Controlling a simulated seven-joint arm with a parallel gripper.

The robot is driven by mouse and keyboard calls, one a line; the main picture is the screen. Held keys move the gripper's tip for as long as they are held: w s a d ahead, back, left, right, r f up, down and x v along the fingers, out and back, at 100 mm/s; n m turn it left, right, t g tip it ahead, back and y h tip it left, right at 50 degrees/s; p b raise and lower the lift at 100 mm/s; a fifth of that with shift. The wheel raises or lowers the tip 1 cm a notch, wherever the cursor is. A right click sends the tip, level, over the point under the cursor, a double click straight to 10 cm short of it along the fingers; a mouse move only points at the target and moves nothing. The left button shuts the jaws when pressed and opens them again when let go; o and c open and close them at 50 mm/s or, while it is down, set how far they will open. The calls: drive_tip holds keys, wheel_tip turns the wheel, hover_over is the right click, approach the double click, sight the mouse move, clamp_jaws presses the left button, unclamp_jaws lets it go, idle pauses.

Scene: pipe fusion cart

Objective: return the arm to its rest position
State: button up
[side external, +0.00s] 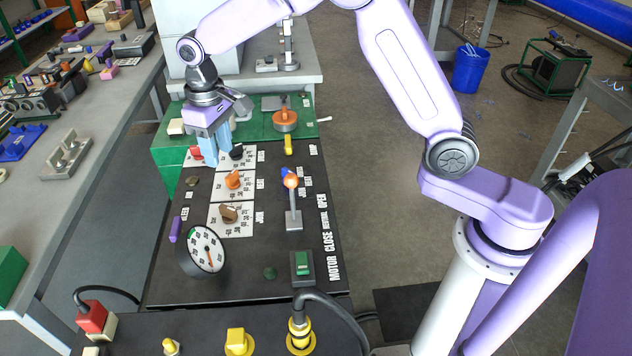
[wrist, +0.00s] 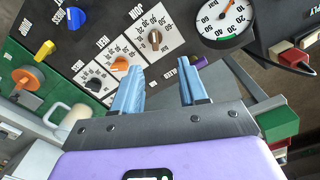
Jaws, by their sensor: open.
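My gripper (side external: 213,147) is over the far left part of the black control panel (side external: 275,185), near a red knob (side external: 196,153) and a black knob (side external: 236,152). It points downward. In the wrist view the two light-blue fingers of my gripper (wrist: 160,78) stand apart with nothing between them. The side view does not clearly show the gap between fingertips and panel. My arm is stretched out from its base at the right to the panel, with the elbow raised and bent.
An orange knob (side external: 233,180), a brown knob (side external: 229,213), a round gauge (side external: 205,250) and a lever with an orange ball (side external: 291,182) stand on the panel. A green box top (side external: 300,131) with an orange disc (side external: 285,119) lies behind.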

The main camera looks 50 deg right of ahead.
drive_tip(key=s+d+r+n, duration=0.2)
drive_tip(key=s, duration=0.7)
drive_tip(key=s+d+r+n, duration=0.1)
drive_tip(key=s+r+n, duration=0.1)
drive_tip(key=s, duration=0.7)
drive_tip(key=s+d+n, duration=0.2)
drive_tip(key=s+d, duration=0.3)
drive_tip(key=s, duration=0.3)
drive_tip(key=s+d+f+n, duration=0.1)
drive_tip(key=s+d+n, duration=0.1)
drive_tip(key=s+d, duration=0.3)
drive_tip(key=s, duration=0.4)
drive_tip(key=shift+d+f+n, duration=0.15)
drive_tip(key=shift+f+n, duration=0.1)
drive_tip(key=shift+n, duration=0.05)
